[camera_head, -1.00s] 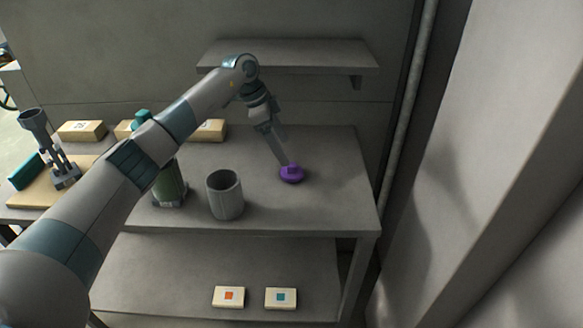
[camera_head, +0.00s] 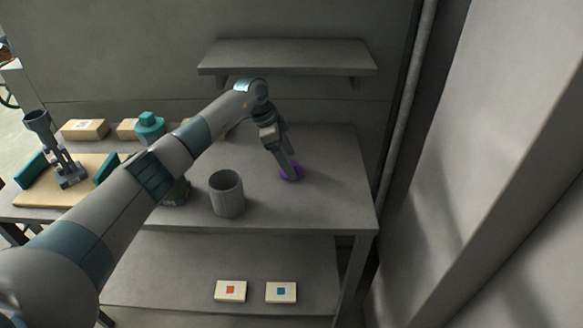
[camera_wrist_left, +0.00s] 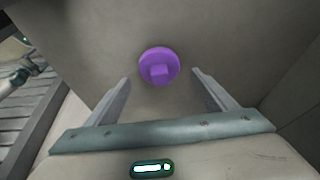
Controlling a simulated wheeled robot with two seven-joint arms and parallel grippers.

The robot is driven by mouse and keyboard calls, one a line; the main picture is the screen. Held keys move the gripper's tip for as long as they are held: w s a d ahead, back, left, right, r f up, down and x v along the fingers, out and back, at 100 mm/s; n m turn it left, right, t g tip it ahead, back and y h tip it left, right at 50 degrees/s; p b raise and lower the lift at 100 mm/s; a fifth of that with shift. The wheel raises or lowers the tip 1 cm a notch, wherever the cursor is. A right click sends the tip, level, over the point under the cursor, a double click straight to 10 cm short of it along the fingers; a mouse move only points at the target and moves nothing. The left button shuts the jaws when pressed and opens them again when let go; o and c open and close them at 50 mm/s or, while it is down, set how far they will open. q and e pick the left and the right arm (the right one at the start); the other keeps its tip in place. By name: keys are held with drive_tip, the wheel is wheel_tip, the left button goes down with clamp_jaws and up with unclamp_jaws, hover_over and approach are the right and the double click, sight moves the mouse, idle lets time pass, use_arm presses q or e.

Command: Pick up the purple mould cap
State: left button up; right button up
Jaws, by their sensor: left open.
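In the left wrist view the cap (camera_wrist_left: 158,67) is a round disc with a small square knob, seen whole. It sits between the lines of the two open fingers of my left gripper (camera_wrist_left: 161,82), just beyond their tips. The fingers do not appear to touch it. My right gripper is not in view.
A grey cup (camera_head: 227,195) stands on the table left of the cap. A shelf (camera_head: 290,58) is on the wall behind. Two marked cards (camera_head: 230,290) (camera_head: 281,292) lie on the lower shelf. The table right of the cap is clear.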

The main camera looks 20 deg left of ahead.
sight(298, 169)
use_arm(q)
drive_tip(key=shift+p+x, duration=0.3)
drive_tip(key=shift+x, duration=1)
drive_tip(key=shift+c, duration=0.7)
drive_tip(key=c, duration=1)
